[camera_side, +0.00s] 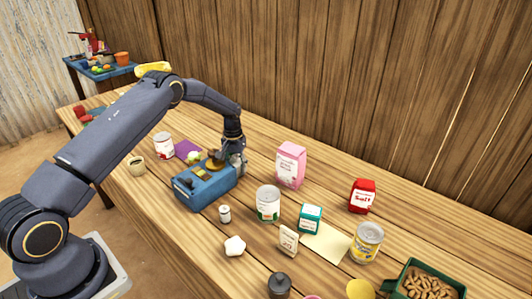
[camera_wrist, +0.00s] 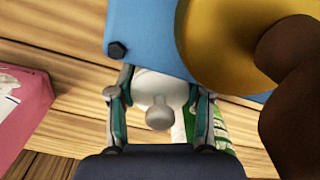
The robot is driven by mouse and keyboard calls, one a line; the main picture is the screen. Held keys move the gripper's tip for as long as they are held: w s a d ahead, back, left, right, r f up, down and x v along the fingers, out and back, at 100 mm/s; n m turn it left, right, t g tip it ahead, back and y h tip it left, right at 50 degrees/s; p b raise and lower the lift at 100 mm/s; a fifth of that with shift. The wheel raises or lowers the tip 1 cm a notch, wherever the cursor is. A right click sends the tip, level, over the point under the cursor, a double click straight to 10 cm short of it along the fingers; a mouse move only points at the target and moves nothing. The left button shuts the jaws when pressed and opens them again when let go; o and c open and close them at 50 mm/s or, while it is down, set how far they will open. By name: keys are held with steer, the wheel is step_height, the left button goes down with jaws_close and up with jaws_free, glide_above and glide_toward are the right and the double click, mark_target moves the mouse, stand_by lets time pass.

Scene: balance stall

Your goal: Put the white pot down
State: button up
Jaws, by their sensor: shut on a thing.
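In the wrist view a white pot (camera_wrist: 158,88) with a round knob sits between the two fingers of my gripper (camera_wrist: 160,104), which is shut on it. In the side view my gripper (camera_side: 236,165) is at the far right end of the blue balance (camera_side: 205,192), beside the brass pan; the pot cannot be made out clearly there. The wrist view shows the blue balance body (camera_wrist: 150,25) just beyond the pot and the yellow pan (camera_wrist: 205,50) to the right, with a dark brown thing on it. Whether the pot touches the table cannot be told.
A pink bag (camera_side: 291,165) stands right of my gripper, and a white-and-green can (camera_side: 268,204) in front. A small white jar (camera_side: 224,213), a green box (camera_side: 310,219) and a red salt box (camera_side: 362,196) stand nearby. Bare table lies between the bag and the salt box.

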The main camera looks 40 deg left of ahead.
steer(key=shift+f, duration=0.1)
steer(key=o, duration=1.4)
